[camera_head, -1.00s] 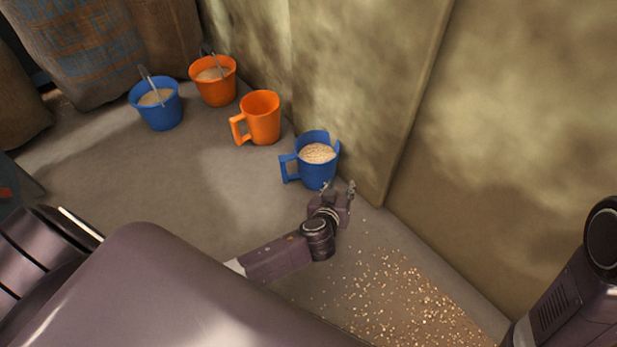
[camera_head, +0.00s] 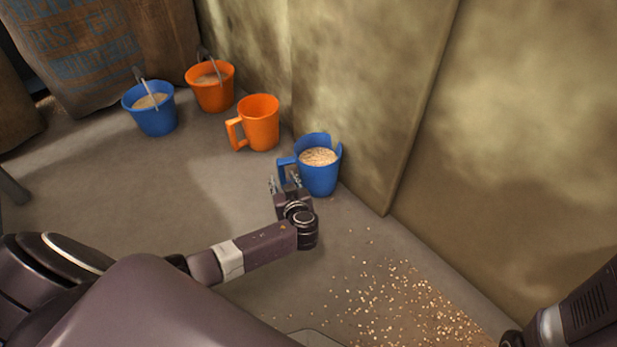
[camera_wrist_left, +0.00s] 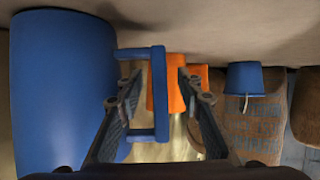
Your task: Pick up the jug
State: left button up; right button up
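A blue jug (camera_head: 319,178) full of pale grain stands upright on the floor against the wall, its handle (camera_head: 285,168) to the left. An orange jug (camera_head: 262,126) stands behind it to the left. My left gripper (camera_head: 286,184) is open at the blue jug's handle. In the left wrist view the picture is upside down; the blue jug (camera_wrist_left: 60,90) fills the left side, and the upright bar of its handle (camera_wrist_left: 160,95) lies between the spread fingers of my left gripper (camera_wrist_left: 158,78). The fingers do not look closed on it. My right gripper is not in view; only part of that arm shows.
A blue bucket (camera_head: 155,117) and an orange bucket (camera_head: 211,90) with grain stand at the back left. Sacks (camera_head: 75,55) stand behind them. The wall (camera_head: 350,100) is close behind the jugs. Spilled grain (camera_head: 410,305) covers the floor at front right. The left floor is clear.

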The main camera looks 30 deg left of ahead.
pick_arm(q)
jog(key=shift+w+a+f, duration=0.3)
jog(key=shift+w+a, duration=0.1)
jog(key=shift+w, duration=0.1)
jog(key=shift+c, duration=0.3)
grip_shut()
jog(key=shift+w+r, duration=0.1)
jog(key=shift+r, duration=0.1)
